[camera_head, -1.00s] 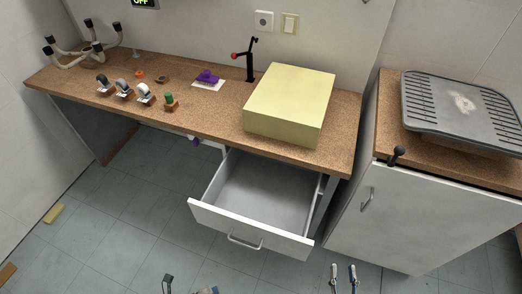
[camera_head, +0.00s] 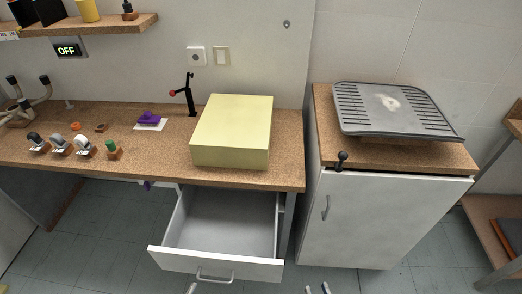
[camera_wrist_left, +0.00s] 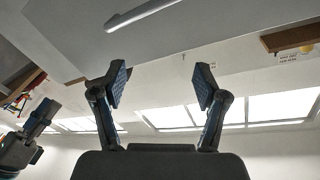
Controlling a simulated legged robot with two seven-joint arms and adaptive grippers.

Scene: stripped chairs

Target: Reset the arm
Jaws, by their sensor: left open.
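My left gripper (camera_wrist_left: 161,84) is open and empty in the left wrist view, its two padded fingers wide apart. In the head view only a small tip, likely of this gripper, shows at the bottom edge below the drawer. My right gripper (camera_head: 317,289) just shows at the bottom edge of the head view, its two fingertips apart with nothing seen between them. The rest of both arms is out of the head view.
An open white drawer (camera_head: 215,262) juts out under the brown worktop (camera_head: 240,181). A yellow box (camera_head: 230,156) and several small items stand on top. A white cabinet (camera_head: 352,222) with a grey tray (camera_head: 362,122) stands at right. Tiled floor is free in front.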

